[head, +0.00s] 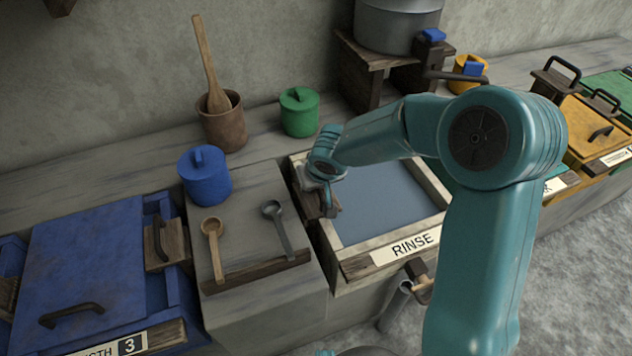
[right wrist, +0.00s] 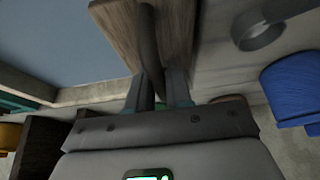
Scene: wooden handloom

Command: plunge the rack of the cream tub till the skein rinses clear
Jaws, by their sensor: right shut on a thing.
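The cream tub (head: 356,254), labelled RINSE, is filled with flat grey-blue liquid (head: 385,200). My right gripper (head: 328,208) is at the tub's left side, and its arm reaches over the tub from the right. In the right wrist view its two fingers (right wrist: 156,88) are shut on the dark bar handle (right wrist: 149,42) of a wooden board, the rack's end (right wrist: 115,28). In the head view the gripper hides most of this rack end (head: 336,204). No skein shows in either view. My left gripper is not in view.
Left of the tub, two ladles (head: 213,245) lie on a wooden rest beside a blue lidded pot (head: 205,178). A green pot (head: 299,113) and a brown pot (head: 223,125) stand behind. A blue vat (head: 80,260) is far left; a yellow one (head: 590,125) is right.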

